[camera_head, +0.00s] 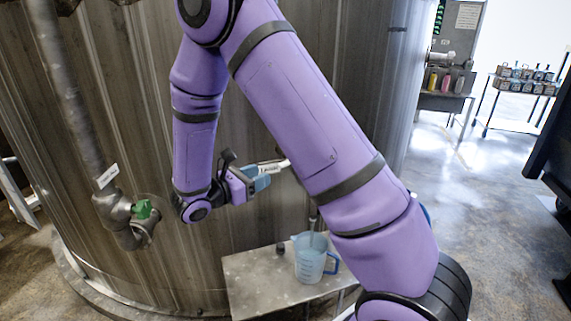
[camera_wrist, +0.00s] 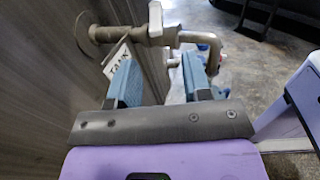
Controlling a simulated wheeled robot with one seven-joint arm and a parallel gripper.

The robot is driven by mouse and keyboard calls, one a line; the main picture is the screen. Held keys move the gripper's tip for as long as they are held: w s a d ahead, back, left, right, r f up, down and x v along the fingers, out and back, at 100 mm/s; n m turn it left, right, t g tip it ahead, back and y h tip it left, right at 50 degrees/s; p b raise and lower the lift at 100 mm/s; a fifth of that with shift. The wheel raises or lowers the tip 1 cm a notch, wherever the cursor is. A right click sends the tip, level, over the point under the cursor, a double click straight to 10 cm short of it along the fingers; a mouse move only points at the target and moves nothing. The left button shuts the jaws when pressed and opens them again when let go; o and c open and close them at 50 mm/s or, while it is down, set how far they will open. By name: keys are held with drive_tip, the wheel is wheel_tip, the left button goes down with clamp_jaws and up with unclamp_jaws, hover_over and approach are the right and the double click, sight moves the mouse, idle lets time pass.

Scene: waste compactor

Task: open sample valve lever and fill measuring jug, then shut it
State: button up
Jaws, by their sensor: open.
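My gripper (camera_head: 262,177) is by the tank wall, above and left of the measuring jug. In the wrist view my gripper (camera_wrist: 158,68) has its blue fingers apart, with nothing seen held between them. A sample valve pipe (camera_wrist: 155,24) comes out of the tank just beyond the fingertips, with a tag (camera_wrist: 117,58) hanging from it. Its outlet bends downward at the right. The measuring jug (camera_head: 310,262) is clear with a blue handle and stands upright below a spout (camera_head: 313,218). I cannot tell its liquid level.
The jug stands on a small metal table (camera_head: 255,284) with a small dark object (camera_head: 280,248). The large metal tank (camera_head: 130,100) fills the left. A pipe with a green handle (camera_head: 143,208) is at the left.

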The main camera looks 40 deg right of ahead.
drive_tip(key=shift+t, duration=0.3)
drive_tip(key=d, duration=0.3)
drive_tip(key=w+d, duration=0.1)
drive_tip(key=d, duration=0.6)
drive_tip(key=shift+w+d+f, duration=0.15)
drive_tip(key=shift+d+f, duration=0.1)
clamp_jaws()
